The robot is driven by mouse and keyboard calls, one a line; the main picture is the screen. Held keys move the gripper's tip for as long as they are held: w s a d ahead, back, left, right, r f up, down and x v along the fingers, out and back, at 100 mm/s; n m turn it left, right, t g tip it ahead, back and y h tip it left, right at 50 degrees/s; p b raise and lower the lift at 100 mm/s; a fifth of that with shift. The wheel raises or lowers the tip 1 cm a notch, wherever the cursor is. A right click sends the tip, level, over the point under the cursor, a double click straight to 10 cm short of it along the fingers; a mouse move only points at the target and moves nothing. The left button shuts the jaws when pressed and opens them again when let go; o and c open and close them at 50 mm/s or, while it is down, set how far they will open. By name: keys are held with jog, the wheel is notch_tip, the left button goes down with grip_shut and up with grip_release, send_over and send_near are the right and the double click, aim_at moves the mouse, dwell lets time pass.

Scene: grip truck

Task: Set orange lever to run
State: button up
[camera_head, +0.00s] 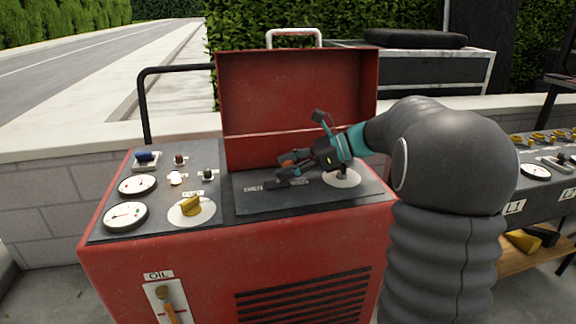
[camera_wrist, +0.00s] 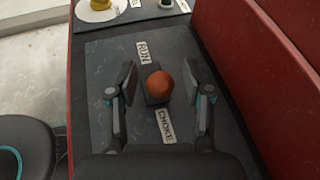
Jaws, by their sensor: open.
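The orange lever (camera_wrist: 159,86) has a round orange knob and stands on a dark panel (camera_wrist: 105,60), between a RUN label (camera_wrist: 143,53) and a CHOKE label (camera_wrist: 164,125) in the wrist view. My gripper (camera_wrist: 166,82) is open, with one finger on each side of the knob and a visible gap on both sides. In the head view my gripper (camera_head: 288,168) is low over the panel of the red machine.
The red raised lid (camera_head: 300,95) stands behind the panel. A yellow knob (camera_head: 190,205), gauges (camera_head: 126,215) and small switches are on the left of the machine top. Another panel stands at the right (camera_head: 537,170).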

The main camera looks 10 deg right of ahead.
grip_shut()
jog(key=shift+r, duration=0.1)
jog(key=shift+a+r+h+p, duration=0.35)
jog(key=shift+h+p, duration=0.45)
jog(key=shift+p, duration=0.35)
jog(key=shift+a+n+h+p, duration=0.3)
jog(key=shift+a+h+p, duration=0.25)
jog(key=shift+h, duration=0.25)
jog(key=a+h, duration=0.1)
jog(key=h, duration=0.1)
jog(key=a+h, duration=0.1)
jog(key=h, duration=0.1)
jog(key=a+h, duration=0.1)
jog(key=shift+f+n+g+h, duration=0.2)
jog(key=shift+n+g+h, duration=0.2)
jog(key=shift+a+f+h, duration=0.2)
jog(key=shift+a+h, duration=0.05)
jog(key=shift+h, duration=0.4)
jog(key=shift+a+f+h, duration=0.15)
jog(key=shift+a+h, duration=0.1)
jog(key=shift+h, duration=0.4)
